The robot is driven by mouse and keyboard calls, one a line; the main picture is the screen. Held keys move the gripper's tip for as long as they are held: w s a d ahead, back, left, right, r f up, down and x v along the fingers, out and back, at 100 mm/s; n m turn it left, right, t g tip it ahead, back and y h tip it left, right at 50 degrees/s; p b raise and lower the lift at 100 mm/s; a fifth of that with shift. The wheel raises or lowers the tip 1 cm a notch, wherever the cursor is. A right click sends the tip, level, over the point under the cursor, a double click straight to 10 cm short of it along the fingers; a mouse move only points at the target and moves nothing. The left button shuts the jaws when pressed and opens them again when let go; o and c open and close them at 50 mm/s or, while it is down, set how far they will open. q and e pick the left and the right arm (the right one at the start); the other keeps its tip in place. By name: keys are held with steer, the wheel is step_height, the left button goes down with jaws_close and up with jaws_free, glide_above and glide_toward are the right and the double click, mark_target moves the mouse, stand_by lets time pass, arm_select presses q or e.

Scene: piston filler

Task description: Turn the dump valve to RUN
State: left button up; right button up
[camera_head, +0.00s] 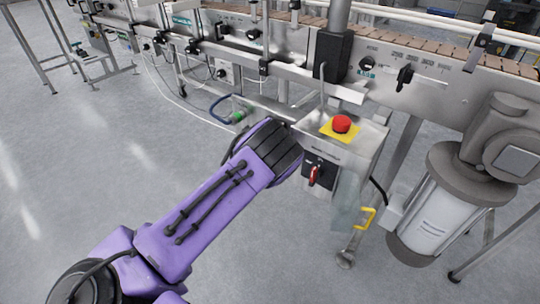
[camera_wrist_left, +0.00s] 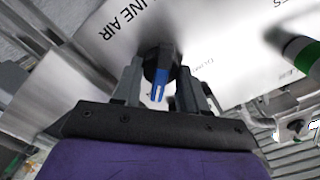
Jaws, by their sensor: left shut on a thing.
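The valve knob (camera_wrist_left: 159,84), black with a blue bar handle, stands on a light metal panel (camera_wrist_left: 105,45) in the left wrist view. The panel reads "LINE AIR"; other lettering is partly cut off or hidden. My left gripper (camera_wrist_left: 158,92) has a finger on each side of the knob and is shut on it. In the head view my purple left arm reaches to the machine, and its wrist hides the fingers and the knob. I cannot read the valve's position. My right gripper is not in view.
A red emergency stop button (camera_head: 342,124) on a yellow plate and a red-handled switch (camera_head: 314,174) are close right of my wrist. A motor (camera_head: 440,205) stands at right. The grey floor (camera_head: 90,170) at left is clear.

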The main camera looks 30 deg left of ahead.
arm_select(q)
steer(key=shift+f, duration=0.1)
steer(key=o, duration=1)
steer(key=shift+o, duration=0.2)
steer(key=shift+s, duration=0.1)
steer(key=s+p, duration=0.1)
steer(key=s, duration=0.9)
steer(key=shift+s+a+p, duration=0.2)
steer(key=shift+a+p, duration=0.15)
steer(key=shift+a, duration=0.1)
